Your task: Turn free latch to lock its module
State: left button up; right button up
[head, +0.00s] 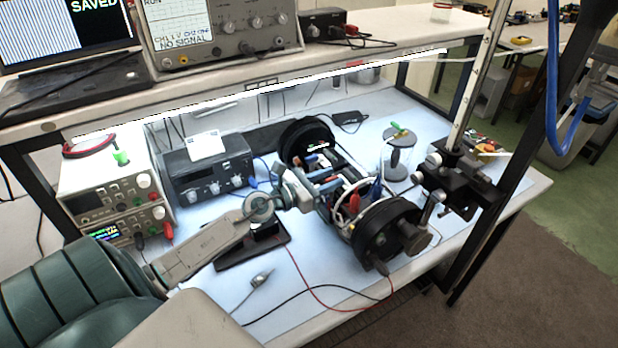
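An open-framed cylinder assembly lies on the light blue bench mat (250,290), with a black round end piece (305,140) at the back and another black end piece (385,232) at the front. Between them sit modules (338,182) with small blue, red and white parts. My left arm reaches in from the left, and its gripper (307,186) is at the left side of the modules, apparently close to or touching them. Its fingertips are too small and mixed with the parts to tell open from shut. I cannot tell which part is the free latch. My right gripper is not in view.
Bench power supplies (115,195) and a dark instrument (208,165) stand at the left. Red and black leads cross the mat in front. An overhead shelf (230,85) runs behind.

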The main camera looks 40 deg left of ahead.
pick_arm(q)
jog(key=b+v, duration=0.6)
jog(key=v, duration=0.3)
jog(key=shift+s, duration=0.35)
dwell(0.6)
